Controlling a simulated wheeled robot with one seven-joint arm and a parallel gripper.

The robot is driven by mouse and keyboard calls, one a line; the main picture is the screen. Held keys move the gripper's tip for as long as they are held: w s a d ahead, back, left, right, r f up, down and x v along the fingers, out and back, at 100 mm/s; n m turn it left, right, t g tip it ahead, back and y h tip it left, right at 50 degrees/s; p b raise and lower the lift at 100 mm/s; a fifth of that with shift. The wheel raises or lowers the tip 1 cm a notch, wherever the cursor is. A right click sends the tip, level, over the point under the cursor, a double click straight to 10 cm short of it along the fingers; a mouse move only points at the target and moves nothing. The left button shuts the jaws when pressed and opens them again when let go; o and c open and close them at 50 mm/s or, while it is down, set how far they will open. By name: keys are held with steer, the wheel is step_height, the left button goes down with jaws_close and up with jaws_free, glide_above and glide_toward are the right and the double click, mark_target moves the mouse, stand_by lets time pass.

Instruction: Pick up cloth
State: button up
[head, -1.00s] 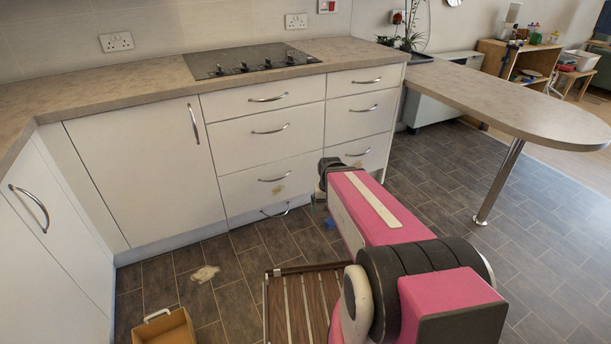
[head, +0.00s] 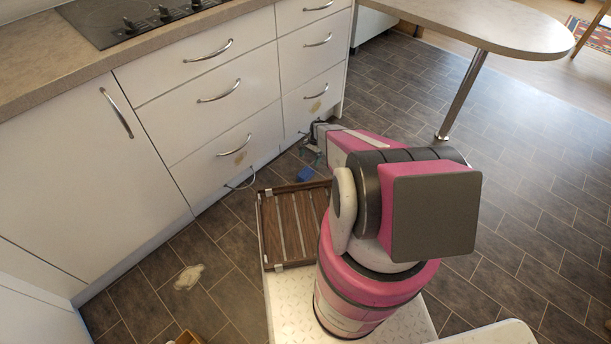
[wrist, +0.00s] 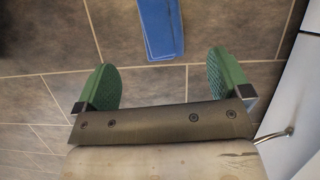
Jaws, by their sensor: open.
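A blue folded piece that looks like the cloth (head: 305,174) lies on the dark tiled floor, close to the drawer fronts. It also shows in the wrist view as a flat blue strip (wrist: 160,28) at the top centre, partly cut off by the picture's edge. My gripper (head: 311,152) is low by the drawers in the head view, just beyond the cloth. In the wrist view its two green fingers (wrist: 162,72) are wide apart with nothing between them. The strip's near end lies centred ahead of the gap.
White drawers (head: 215,92) and a cupboard stand along the left. A white panel (wrist: 297,100) is close at right in the wrist view. A slatted brown tray (head: 272,232) sits in front of my arm. Open floor lies right, around a table leg (head: 462,95).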

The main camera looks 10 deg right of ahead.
mark_target(305, 172)
steer(key=x, duration=0.5)
steer(key=shift+f, duration=0.1)
steer(key=shift+x, duration=2.6)
steer(key=shift+w+d+f, duration=0.1)
steer(key=shift+d+f, duration=0.1)
steer(key=shift+f, duration=0.1)
steer(key=c, duration=1)
